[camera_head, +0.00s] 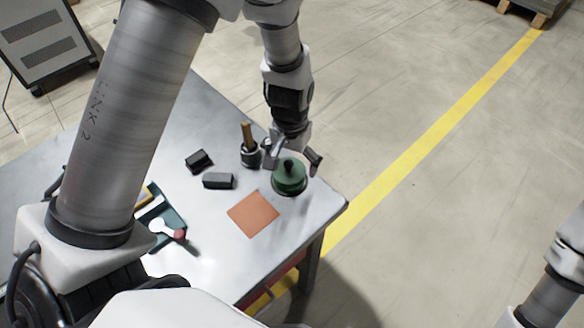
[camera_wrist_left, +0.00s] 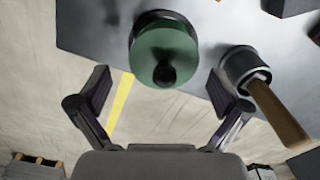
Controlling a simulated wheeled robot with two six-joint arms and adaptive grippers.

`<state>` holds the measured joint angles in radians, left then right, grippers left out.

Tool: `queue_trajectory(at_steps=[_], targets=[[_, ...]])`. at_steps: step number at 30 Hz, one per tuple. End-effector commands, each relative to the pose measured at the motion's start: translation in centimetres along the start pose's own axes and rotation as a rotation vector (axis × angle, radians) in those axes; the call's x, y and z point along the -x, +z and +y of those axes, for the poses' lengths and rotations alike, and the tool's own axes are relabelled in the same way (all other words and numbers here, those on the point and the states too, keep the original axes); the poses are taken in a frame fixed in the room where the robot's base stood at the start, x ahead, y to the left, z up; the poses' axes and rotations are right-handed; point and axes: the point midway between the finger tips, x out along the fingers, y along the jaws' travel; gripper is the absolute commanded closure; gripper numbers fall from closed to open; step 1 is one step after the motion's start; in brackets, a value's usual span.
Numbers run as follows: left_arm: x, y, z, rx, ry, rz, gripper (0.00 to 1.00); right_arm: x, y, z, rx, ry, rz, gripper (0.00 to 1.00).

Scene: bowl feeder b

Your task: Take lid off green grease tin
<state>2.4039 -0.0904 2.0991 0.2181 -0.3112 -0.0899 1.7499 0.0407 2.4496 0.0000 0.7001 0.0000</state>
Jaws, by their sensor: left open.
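The green grease tin (camera_head: 289,182) stands near the table's right corner, with its green lid (camera_head: 291,172) and dark knob on top. In the left wrist view the lid (camera_wrist_left: 163,50) and its black knob lie ahead of the fingers, between their lines. My left gripper (camera_head: 293,158) is open and above the tin, with a finger to either side of the lid in the head view. It also shows in the left wrist view (camera_wrist_left: 165,92), with nothing between its fingers. My right gripper is out of view; only part of my right arm shows at the lower right.
A grey pot with a wooden-handled brush (camera_head: 249,152) stands close left of the tin. Two dark blocks (camera_head: 218,181) (camera_head: 199,161) and an orange square mat (camera_head: 253,214) lie nearby. A teal tray (camera_head: 160,222) is further left. The table edge is close right of the tin.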

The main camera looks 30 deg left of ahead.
Motion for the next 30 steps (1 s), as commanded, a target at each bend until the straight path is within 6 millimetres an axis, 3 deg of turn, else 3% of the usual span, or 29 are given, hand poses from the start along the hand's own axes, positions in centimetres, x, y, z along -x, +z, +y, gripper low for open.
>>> queue_trajectory(at_steps=[8, 15, 16, 17, 30], targets=[[-0.75, -0.02, -0.01, 0.0, 0.0, 0.002, 0.0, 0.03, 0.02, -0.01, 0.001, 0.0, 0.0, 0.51], [-0.73, -0.03, -0.01, 0.0, 0.0, 0.002, 0.85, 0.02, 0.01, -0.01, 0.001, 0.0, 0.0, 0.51], [-0.73, -0.03, -0.01, 0.0, 0.0, 0.002, 0.96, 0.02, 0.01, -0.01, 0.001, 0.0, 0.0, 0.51], [-0.74, -0.03, -0.01, 0.0, 0.0, 0.002, 1.0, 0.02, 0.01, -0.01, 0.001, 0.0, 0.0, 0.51], [-0.58, -0.01, -0.02, 0.0, 0.0, 0.0, 1.0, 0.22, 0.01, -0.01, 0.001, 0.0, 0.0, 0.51]])
